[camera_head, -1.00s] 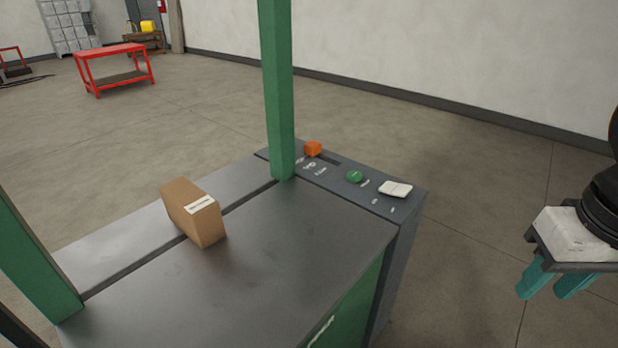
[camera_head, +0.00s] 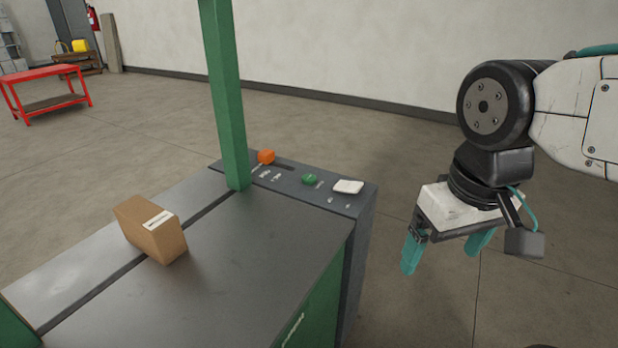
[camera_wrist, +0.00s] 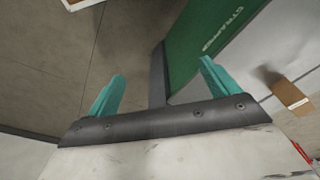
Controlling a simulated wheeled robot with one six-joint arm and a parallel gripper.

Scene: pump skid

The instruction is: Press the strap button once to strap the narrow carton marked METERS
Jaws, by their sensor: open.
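A narrow brown carton (camera_head: 152,229) with a white label stands on the strapping machine's grey top (camera_head: 235,240), across the dark slot; the label's text is too small to read. The carton also shows in the wrist view (camera_wrist: 292,96). The control panel (camera_head: 325,194) at the machine's right end has an orange lever or knob (camera_head: 266,157), a round green button (camera_head: 309,179) and a white square pad (camera_head: 348,187). The panel lettering is not readable. My gripper (camera_head: 443,254) is open and empty, pointing down, to the right of the panel and apart from it.
The floor right of the machine is clear.

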